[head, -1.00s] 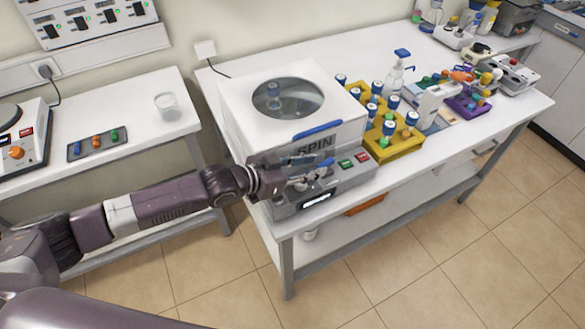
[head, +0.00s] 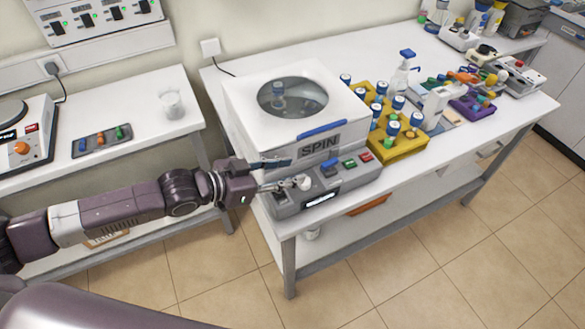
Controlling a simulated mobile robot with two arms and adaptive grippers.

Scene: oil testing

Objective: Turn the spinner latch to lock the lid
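The spinner (head: 240,118) is a white box on a grey base at the left end of the long table. Its lid (head: 335,99) is down, with a round window and a blue front handle (head: 322,130). A small blue piece, perhaps the latch (head: 329,166), stands on the grey front panel beside the green and red buttons. A white rounded knob (head: 303,183) shows left of it. My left gripper (head: 286,173) is at the panel's left side, fingers apart, with the lower fingertip at or near the white knob; contact is unclear. My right gripper is not in view.
A yellow rack (head: 398,151) of blue-capped vials stands right of the spinner, with a pump bottle (head: 402,72) behind. A side table (head: 110,153) at left holds a small tray (head: 101,140) and a glass beaker (head: 172,104). Open floor lies in front.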

